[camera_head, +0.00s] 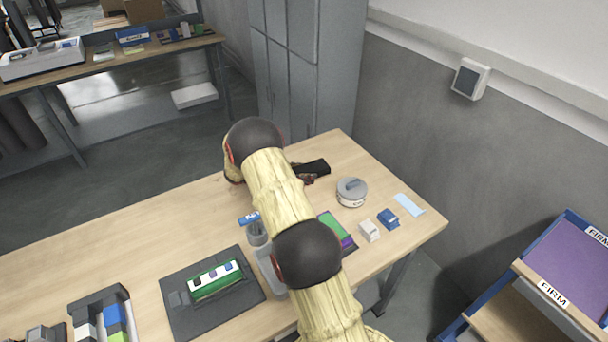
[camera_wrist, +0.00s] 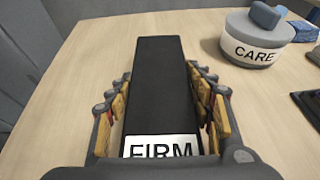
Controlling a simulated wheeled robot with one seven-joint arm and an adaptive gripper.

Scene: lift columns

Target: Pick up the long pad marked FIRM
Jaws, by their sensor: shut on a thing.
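The long black pad (camera_wrist: 158,85) lies lengthwise in the wrist view, with a white label reading FIRM at its near end. My gripper (camera_wrist: 158,76) has its yellow-padded fingers along both long sides of the pad and is shut on it. In the head view the pad (camera_head: 314,167) shows as a dark bar near the table's far end, partly covered by my arm. I cannot tell whether it rests on the table or is slightly raised.
A round grey tin marked CARE (camera_wrist: 258,38) stands right of the pad. White (camera_head: 369,231) and blue (camera_head: 388,219) blocks sit near the wooden table's (camera_head: 190,225) right end. A rack (camera_head: 553,293) labelled FIRM stands at right. Grey cabinets (camera_head: 288,70) stand behind.

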